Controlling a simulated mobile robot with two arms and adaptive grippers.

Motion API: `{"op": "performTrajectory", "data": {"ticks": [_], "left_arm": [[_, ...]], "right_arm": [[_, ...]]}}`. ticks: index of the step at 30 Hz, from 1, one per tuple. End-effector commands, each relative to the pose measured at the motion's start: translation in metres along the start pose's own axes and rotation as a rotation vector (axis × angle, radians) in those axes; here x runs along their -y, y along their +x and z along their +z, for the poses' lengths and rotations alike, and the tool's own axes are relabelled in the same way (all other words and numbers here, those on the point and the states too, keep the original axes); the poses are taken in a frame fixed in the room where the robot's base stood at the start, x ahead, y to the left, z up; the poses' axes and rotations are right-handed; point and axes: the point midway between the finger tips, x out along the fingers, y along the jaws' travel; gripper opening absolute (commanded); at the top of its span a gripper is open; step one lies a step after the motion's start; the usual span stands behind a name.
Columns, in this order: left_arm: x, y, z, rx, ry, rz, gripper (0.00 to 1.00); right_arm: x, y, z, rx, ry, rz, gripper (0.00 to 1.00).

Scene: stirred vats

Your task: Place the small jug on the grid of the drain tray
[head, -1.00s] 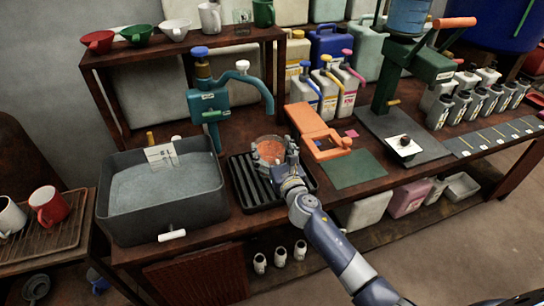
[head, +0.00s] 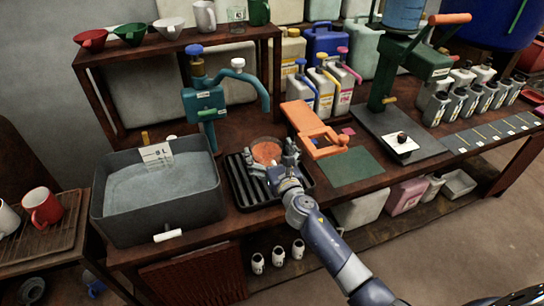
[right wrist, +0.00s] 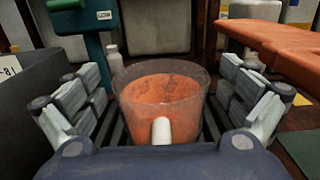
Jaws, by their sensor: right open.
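The small jug (head: 267,151) is clear, with orange contents and a pale handle; it stands upright on the black grid of the drain tray (head: 240,186). The right wrist view shows the jug (right wrist: 160,100) with its handle towards my wrist. My right gripper (head: 271,163) is open, with one finger on each side of the jug. In the right wrist view, gaps show between the jug and both fingers (right wrist: 160,92). The jug's base is partly hidden by my gripper. My left gripper is not in view.
A teal dispenser (head: 205,104) stands behind the tray. A dark grey basin (head: 160,212) is at the left, and an orange clamp-like tool (head: 312,128) lies at the right beside a green mat (head: 352,168). The bench front edge is close.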

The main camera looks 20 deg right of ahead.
Motion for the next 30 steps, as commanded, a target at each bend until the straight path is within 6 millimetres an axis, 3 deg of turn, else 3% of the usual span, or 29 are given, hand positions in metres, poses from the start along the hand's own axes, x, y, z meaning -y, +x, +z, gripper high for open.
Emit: {"op": "performTrajectory", "data": {"ticks": [5,18,24,30], "left_arm": [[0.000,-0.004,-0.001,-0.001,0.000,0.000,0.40],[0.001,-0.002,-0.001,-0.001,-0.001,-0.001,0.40],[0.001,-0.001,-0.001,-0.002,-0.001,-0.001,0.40],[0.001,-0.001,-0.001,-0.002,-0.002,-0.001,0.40]], "right_arm": [[0.000,-0.019,0.001,-0.001,-0.002,0.001,0.98],[0.000,-0.103,0.000,-0.001,-0.001,0.001,0.98],[0.000,-0.118,0.001,0.000,0.001,-0.001,0.98],[0.000,-0.120,0.002,0.001,0.001,-0.001,0.98]]}}
